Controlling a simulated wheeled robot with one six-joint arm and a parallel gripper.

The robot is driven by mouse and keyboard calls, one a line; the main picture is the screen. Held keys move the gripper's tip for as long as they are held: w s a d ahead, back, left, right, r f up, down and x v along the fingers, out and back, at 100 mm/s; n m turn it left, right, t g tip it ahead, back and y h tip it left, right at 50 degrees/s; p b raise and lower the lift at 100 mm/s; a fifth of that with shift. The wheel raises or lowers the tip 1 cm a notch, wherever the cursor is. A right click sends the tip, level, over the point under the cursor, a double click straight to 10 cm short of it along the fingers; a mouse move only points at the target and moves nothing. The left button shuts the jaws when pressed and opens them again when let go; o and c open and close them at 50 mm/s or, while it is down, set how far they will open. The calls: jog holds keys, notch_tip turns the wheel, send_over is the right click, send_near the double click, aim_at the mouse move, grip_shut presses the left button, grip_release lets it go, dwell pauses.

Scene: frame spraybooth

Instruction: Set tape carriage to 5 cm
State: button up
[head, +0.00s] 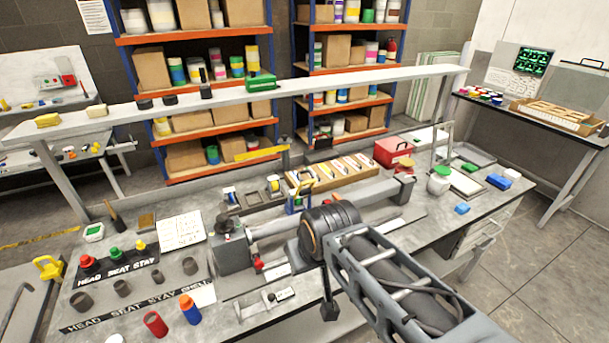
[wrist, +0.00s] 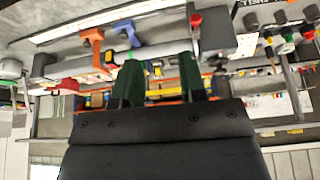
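I cannot tell for certain which part is the tape carriage, and no 5 cm mark is legible. A blue bracket (head: 298,199) with a yellow part stands at the long grey tube on the bench; a blue piece (wrist: 128,32) also shows in the wrist view, beside an orange one (wrist: 91,45). A small slide-like fixture (head: 268,298) with a pale block sits at the bench's front. My gripper (wrist: 160,78) has two dark green fingers apart with nothing seen held between them. In the head view my black wrist hides the fingers and part of the tube.
A raised shelf (head: 240,91) spans the bench's back. A wooden rack (head: 335,176) and red box (head: 393,151) stand behind the tube. Coloured knobs and dark cups (head: 122,287) crowd the left.

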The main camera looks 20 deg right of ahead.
dwell(0.3)
jog(key=shift+o, duration=1.5)
jog(key=w+d+f+m+g+b, duration=0.1)
jog(key=w+d+f+b, duration=0.1)
jog(key=d+f, duration=0.2)
jog(key=shift+w+f+m+g, duration=0.2)
jog(key=shift+f+m+g, duration=0.1)
jog(key=shift+f+m, duration=0.1)
jog(key=w+d+f+m+g+y+b, duration=0.1)
jog(key=w+d+f+m+y+b, duration=0.1)
jog(key=w+d+m, duration=0.65)
jog(key=w+d+f+m+g+y+b, duration=0.1)
jog(key=w+d+f+m+y+b, duration=0.1)
jog(key=w+d+m, duration=0.65)
jog(key=a+f+m, duration=0.1)
jog(key=a+f, duration=0.1)
jog(key=f, duration=0.2)
jog(key=w+a+f+m, duration=0.1)
jog(key=a+f, duration=0.1)
jog(key=f, duration=0.2)
jog(key=w+a+f+m+p, duration=0.1)
jog(key=a+f, duration=0.2)
jog(key=f, duration=0.1)
jog(key=shift+w, duration=0.1)
grip_shut()
